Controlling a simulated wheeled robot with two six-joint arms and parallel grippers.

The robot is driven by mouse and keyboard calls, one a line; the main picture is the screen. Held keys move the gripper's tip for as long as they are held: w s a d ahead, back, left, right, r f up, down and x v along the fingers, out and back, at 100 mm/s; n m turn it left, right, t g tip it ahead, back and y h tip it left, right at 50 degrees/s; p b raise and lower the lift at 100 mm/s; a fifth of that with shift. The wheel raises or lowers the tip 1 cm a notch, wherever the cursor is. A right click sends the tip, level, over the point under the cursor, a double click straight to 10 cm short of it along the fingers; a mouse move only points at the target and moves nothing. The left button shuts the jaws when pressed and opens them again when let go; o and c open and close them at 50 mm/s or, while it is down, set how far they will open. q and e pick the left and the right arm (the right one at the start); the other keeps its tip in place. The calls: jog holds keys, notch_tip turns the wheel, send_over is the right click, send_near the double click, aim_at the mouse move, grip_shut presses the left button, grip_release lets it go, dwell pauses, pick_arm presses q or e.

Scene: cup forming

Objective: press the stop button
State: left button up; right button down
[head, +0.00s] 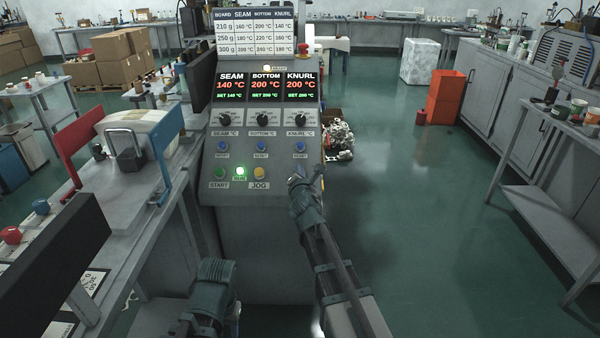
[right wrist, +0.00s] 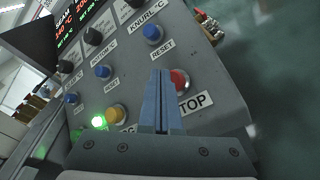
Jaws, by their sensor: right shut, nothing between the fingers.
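The red stop button (right wrist: 179,80) is on the panel in the right wrist view, above a label reading "TOP", its first letter hidden. My right gripper (right wrist: 164,72) is shut and empty, its blue fingers pointing at the panel just left of the button and overlapping its left edge. I cannot tell whether they touch it. In the head view my right gripper (head: 304,172) is at the panel's lower right and hides the stop button. A grey part of my left arm shows at the bottom of the head view, but no left fingers are visible.
The control panel (head: 210,186) has a yellow jog button (head: 259,173), a lit green lamp (head: 240,171), a green start button (head: 219,174) and blue reset buttons (head: 299,147) above. Displays read 140, 200 and 200 °C. Open floor lies right of the machine.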

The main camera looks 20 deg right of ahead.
jog(key=shift+w+f, duration=0.1)
jog(key=shift+w+d+f+b, duration=0.15)
jog(key=shift+f+b, duration=0.1)
jog(key=shift+b, duration=0.15)
jog(key=shift+w+f+b, duration=0.3)
jog(key=shift+f+b, duration=0.1)
dwell(0.8)
jog(key=shift+s+r, duration=0.1)
jog(key=shift+r, duration=0.05)
jog(key=shift+s+r+p, duration=0.45)
jog(key=shift+r+p, duration=0.2)
jog(key=shift+p, duration=0.15)
jog(key=s+r+p, duration=0.1)
jog(key=r+p, duration=0.1)
jog(key=s+a+r+p, duration=0.1)
jog(key=r+p, duration=0.1)
jog(key=shift+s, duration=0.4)
